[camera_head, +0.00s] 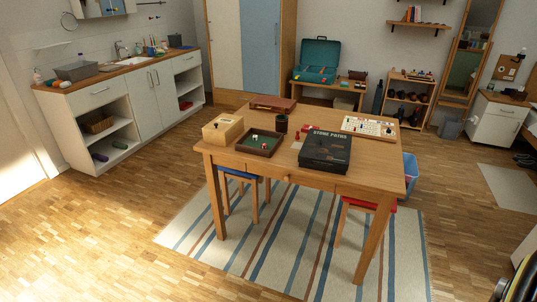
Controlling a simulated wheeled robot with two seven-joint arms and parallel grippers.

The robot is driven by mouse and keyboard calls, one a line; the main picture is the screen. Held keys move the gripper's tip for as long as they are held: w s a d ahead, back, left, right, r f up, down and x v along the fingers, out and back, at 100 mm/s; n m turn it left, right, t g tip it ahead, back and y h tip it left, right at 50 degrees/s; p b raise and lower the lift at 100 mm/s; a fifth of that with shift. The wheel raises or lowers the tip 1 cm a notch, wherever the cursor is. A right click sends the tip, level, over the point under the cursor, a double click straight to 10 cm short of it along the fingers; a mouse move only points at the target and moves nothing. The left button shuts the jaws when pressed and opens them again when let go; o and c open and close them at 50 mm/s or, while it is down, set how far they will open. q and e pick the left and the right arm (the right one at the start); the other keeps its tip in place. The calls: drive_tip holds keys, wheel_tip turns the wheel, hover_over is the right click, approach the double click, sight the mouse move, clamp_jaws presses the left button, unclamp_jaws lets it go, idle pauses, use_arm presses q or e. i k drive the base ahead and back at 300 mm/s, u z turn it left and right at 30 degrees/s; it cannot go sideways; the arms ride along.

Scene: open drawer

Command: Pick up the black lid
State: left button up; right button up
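A black lid (327,144) with pale lettering on its top sits on a dark game box near the front right of the wooden table (290,172). From this distance I cannot tell where the lid ends and the box below begins. Nothing rests on the lid. Neither of my grippers shows in the head view, and the table stands some way off across the floor.
The table also carries a wooden box (222,129), a dark tray with green lining (259,153), a dark cup (281,124) and a game board (369,128). Blue (240,173) and red (360,202) stools stand under it. Floor in front is clear.

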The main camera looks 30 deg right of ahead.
sight(320, 148)
drive_tip(key=u, duration=0.2)
drive_tip(key=i, duration=0.8)
drive_tip(key=z, duration=0.75)
drive_tip(key=i, duration=1.8)
drive_tip(key=z, duration=1.2)
